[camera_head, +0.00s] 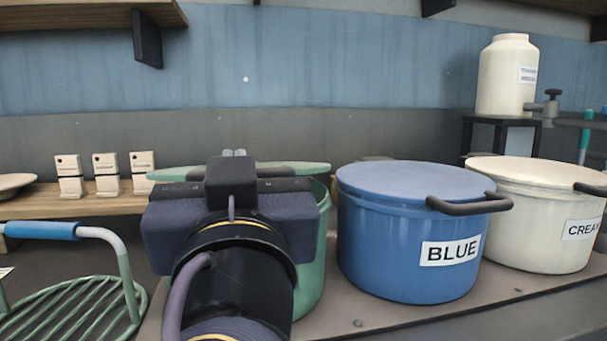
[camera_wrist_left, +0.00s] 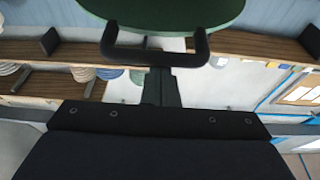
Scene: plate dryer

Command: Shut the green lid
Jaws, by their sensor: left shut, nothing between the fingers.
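The green lid (camera_head: 305,168) shows in the head view as a thin, nearly level disc above the green pot (camera_head: 312,270). My left wrist and gripper body cover most of the pot and the front of the lid, so I cannot tell whether the lid touches the rim all round. In the left wrist view the lid (camera_wrist_left: 165,10) is at the top, with a dark bar handle (camera_wrist_left: 122,54) at its near edge. My left gripper (camera_wrist_left: 163,80) is shut and empty, its fingers close to the handle; contact is unclear. My right gripper is out of view.
A blue pot (camera_head: 385,240) stands just right of the green pot, with a cream pot (camera_head: 535,225) beyond it. A green wire rack (camera_head: 75,305) is at the left. A wooden shelf (camera_head: 100,203) with small cream blocks (camera_head: 106,173) runs behind.

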